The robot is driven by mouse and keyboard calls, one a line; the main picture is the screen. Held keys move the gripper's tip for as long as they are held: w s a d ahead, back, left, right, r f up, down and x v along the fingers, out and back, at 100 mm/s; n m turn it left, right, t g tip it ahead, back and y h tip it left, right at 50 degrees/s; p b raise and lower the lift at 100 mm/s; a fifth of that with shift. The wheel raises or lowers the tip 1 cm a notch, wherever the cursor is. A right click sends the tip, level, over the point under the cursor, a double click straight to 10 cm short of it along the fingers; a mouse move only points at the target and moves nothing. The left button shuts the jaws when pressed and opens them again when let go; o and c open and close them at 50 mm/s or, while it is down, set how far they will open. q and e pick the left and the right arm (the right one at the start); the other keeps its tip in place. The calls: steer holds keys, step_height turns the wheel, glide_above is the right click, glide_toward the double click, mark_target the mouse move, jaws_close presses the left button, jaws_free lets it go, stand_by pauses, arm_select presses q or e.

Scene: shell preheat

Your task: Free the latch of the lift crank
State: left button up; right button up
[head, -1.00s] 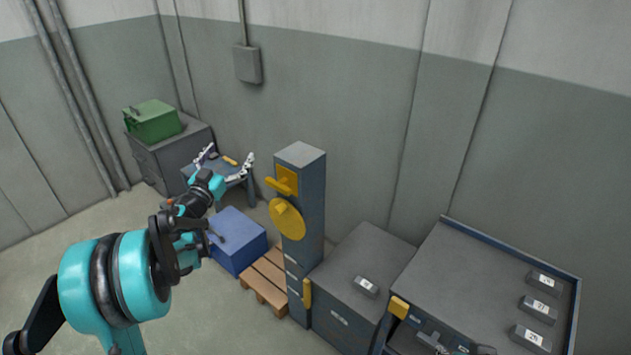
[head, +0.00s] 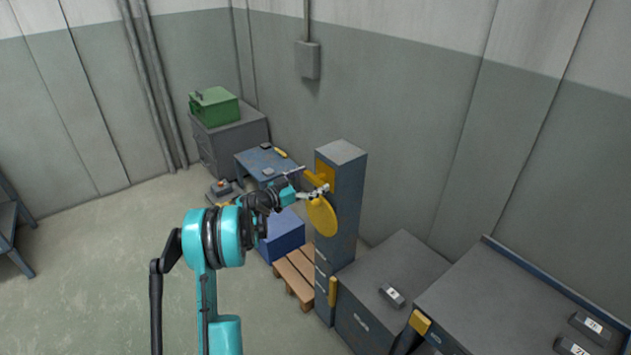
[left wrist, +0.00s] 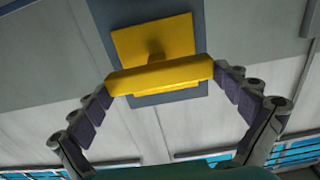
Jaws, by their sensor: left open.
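The lift column (head: 347,200) is a tall grey post. High on its face is the latch (head: 313,176), a yellow bar on a yellow plate, with the round yellow crank disc (head: 322,217) below it. My left gripper (head: 314,184) is at the latch, its fingers spread. In the left wrist view the latch bar (left wrist: 160,77) lies crosswise between the open fingertips, one close to each end. I cannot tell whether either fingertip touches it. The gripper partly covers the latch and the top of the disc in the head view. My right gripper is not in view.
A blue box (head: 285,235) and a wooden pallet (head: 296,272) stand at the column's foot. A grey cabinet (head: 405,262) and a bench (head: 490,300) are to the right. A small blue table (head: 250,160) and a green case (head: 214,107) are behind.

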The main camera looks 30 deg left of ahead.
arm_select(q)
steer(key=shift+w+d, duration=0.1)
steer(key=shift+w, duration=0.15)
steer(key=c, duration=0.8)
steer(key=shift+m, duration=0.3)
steer(key=m, duration=0.4)
steer(key=shift+s+d, duration=0.1)
steer(key=shift+d, duration=0.1)
steer(key=m, duration=0.4)
steer(key=shift+d+f+m+b, duration=0.1)
steer(key=shift+d+m+b, duration=0.05)
steer(key=shift+m+b, duration=0.25)
steer(key=m, duration=0.4)
steer(key=shift+s+d+f+m, duration=0.1)
steer(key=shift+f+m, duration=0.1)
steer(key=shift+m, duration=0.1)
steer(key=shift+f+m+b, duration=0.15)
steer(key=shift+m+b, duration=0.15)
steer(key=shift+m, duration=1.7)
